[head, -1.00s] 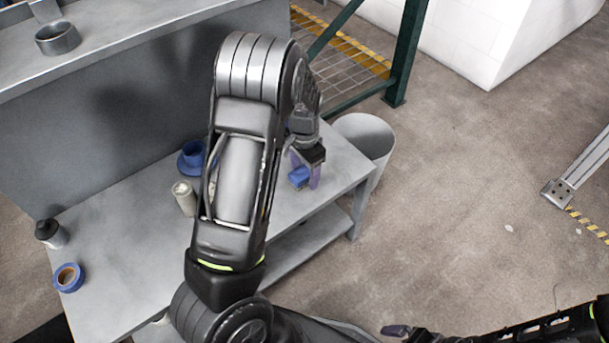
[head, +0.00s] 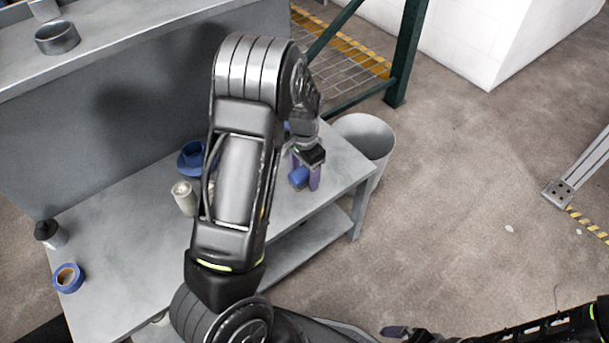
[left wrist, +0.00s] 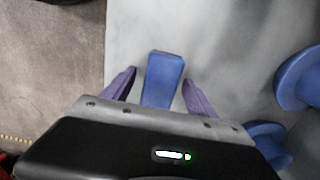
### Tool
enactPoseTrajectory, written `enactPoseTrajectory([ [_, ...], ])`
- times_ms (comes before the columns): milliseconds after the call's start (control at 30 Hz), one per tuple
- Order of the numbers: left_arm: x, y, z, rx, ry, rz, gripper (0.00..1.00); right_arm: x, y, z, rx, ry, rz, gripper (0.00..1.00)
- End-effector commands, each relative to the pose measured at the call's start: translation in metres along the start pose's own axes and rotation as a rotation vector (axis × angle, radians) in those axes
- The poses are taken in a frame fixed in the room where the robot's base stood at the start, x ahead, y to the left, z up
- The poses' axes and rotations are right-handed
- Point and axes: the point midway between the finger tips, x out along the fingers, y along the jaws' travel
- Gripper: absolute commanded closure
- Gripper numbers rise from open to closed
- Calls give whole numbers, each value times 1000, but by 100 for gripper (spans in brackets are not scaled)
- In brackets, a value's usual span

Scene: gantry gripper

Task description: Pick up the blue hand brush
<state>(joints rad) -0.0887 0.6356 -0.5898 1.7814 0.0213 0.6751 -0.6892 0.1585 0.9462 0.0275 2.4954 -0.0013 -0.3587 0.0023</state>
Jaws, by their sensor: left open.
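The blue hand brush (head: 298,178) is on the grey workbench near its right end, partly hidden by my left gripper in the head view. In the left wrist view the brush's blue end (left wrist: 163,75) lies between the two purple fingers. My left gripper (head: 306,176) is open around it, with a gap on each side in the left wrist view (left wrist: 160,88). The rest of the brush is hidden behind the gripper body. My right gripper (head: 398,331) shows only in part at the bottom of the head view, away from the bench.
On the workbench (head: 110,290) stand a blue round item (head: 190,160), a pale cup (head: 184,196), a dark-lidded jar (head: 50,234) and a blue tape roll (head: 68,278). A grey bin (head: 366,140) stands past the bench's right end. Floor on the right is mostly clear.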

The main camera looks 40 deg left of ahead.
Motion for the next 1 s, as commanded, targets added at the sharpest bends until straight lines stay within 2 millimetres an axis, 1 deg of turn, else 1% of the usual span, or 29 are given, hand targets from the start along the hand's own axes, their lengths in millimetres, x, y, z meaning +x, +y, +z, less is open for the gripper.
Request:
enactPoseTrajectory([
  [133,0,0,0,1,0,0,34,0,0,0,0,0,0,2],
  [900,0,0,0,1,0,0,97,0,0,0,0,0,0,2],
  [933,0,0,0,1,0,0,100,0,0,0,0,0,0,2],
  [1000,0,0,0,1,0,0,100,0,0,0,0,0,0,2],
])
